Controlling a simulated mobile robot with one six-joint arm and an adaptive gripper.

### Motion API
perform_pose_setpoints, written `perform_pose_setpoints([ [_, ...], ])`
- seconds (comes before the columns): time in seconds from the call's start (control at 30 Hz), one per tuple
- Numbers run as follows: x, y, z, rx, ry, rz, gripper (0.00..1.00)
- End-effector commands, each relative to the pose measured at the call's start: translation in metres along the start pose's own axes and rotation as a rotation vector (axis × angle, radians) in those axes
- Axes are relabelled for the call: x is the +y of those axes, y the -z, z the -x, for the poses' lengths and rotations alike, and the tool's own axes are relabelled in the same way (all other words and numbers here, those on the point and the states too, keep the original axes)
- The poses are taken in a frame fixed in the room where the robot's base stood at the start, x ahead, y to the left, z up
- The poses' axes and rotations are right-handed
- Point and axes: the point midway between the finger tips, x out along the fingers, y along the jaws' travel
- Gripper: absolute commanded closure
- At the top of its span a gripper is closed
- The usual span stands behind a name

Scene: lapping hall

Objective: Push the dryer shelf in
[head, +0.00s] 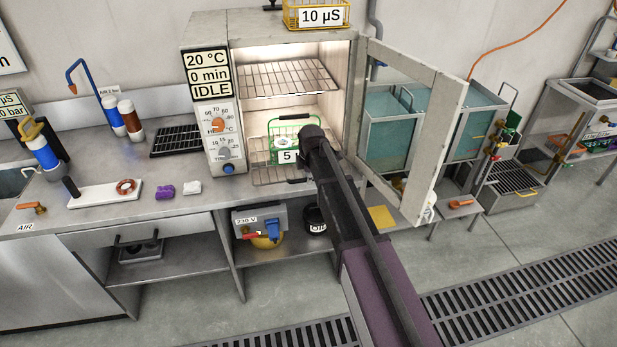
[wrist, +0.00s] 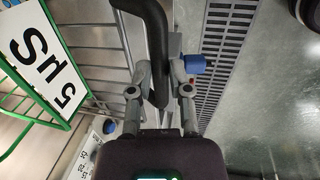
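The dryer (head: 205,45) stands on the bench with its door (head: 435,130) swung open to the right. Its lower wire shelf (head: 268,176) sticks out past the front opening; it also shows in the wrist view (wrist: 97,40). A green wire basket (head: 273,138) with a "5 µS" tag (wrist: 40,47) stands on it. In the wrist view, a black curved handle (wrist: 157,55) at the shelf front lies between the fingers of my gripper (wrist: 160,80), which look closed on it. In the head view my arm hides most of the gripper.
The upper wire shelf (head: 285,78) is empty and inside the dryer. A yellow basket (head: 318,15) tagged "10 µS" stands on top of the dryer. The open door is close to the right of my arm. A floor grating (head: 500,300) runs below.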

Motion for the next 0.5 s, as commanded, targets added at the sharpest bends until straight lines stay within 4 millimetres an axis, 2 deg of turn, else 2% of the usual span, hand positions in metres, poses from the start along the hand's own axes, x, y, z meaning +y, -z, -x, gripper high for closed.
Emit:
perform_pose_setpoints([
  [0.33, 0.003, 0.0, -0.001, 0.0, 0.001, 0.0, 1.0],
  [0.5, 0.015, 0.0, -0.003, 0.0, 0.0, 0.0, 1.0],
])
